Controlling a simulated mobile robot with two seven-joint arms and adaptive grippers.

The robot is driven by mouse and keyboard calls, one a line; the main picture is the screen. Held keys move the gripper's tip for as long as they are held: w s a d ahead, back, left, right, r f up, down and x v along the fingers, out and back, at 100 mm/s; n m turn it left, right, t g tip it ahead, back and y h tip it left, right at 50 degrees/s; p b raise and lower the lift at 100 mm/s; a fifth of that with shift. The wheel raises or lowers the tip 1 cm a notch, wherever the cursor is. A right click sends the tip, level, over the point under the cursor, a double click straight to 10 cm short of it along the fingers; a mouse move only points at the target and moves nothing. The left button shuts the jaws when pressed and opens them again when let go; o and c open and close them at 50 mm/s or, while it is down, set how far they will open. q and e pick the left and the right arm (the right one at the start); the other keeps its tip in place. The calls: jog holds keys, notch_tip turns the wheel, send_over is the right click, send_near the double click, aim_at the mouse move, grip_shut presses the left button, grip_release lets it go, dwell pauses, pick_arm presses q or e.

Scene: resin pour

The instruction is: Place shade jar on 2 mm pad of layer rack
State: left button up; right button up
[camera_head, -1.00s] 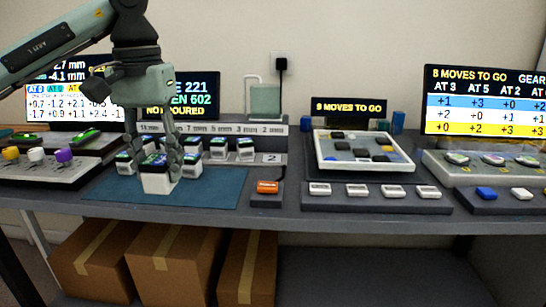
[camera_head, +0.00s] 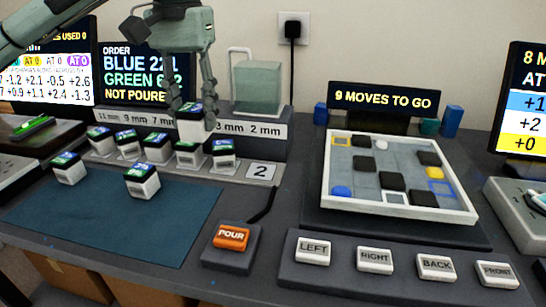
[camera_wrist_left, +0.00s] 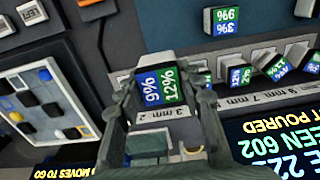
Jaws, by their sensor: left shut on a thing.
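My left gripper (camera_head: 193,112) is shut on a white shade jar (camera_head: 190,128) with a blue and green label. It holds the jar upright above the layer rack (camera_head: 240,143), in front of the label strip. In the left wrist view the held jar (camera_wrist_left: 158,88) reads 9% and 12% between the fingers. A pale pad marked 2 (camera_head: 262,172) lies at the right end of the rack, bare, to the right of and lower than the held jar. The rack strip's 2 mm mark is behind that pad. My right gripper is not in view.
Several jars stand along the rack, the nearest to the pad being a white jar (camera_head: 223,160). Two more stand on the blue mat (camera_head: 120,220), including a front jar (camera_head: 143,187). A POUR button (camera_head: 231,238) and a glass tank (camera_head: 258,85) stand nearby.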

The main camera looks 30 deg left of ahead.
pick_arm(q)
jog(key=w+d+f, duration=0.2)
jog(key=w, duration=0.1)
jog(key=w+d+f, duration=0.2)
jog(key=w, duration=0.1)
jog(key=w+d+f, duration=0.2)
jog(key=w+f, duration=0.1)
jog(key=shift+w+d, duration=0.3)
jog(key=shift+d, duration=0.1)
notch_tip(320, 180, down, 3)
jog(key=shift+f, duration=0.45)
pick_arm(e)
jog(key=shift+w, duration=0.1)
pick_arm(q)
jog(key=shift+f, duration=0.15)
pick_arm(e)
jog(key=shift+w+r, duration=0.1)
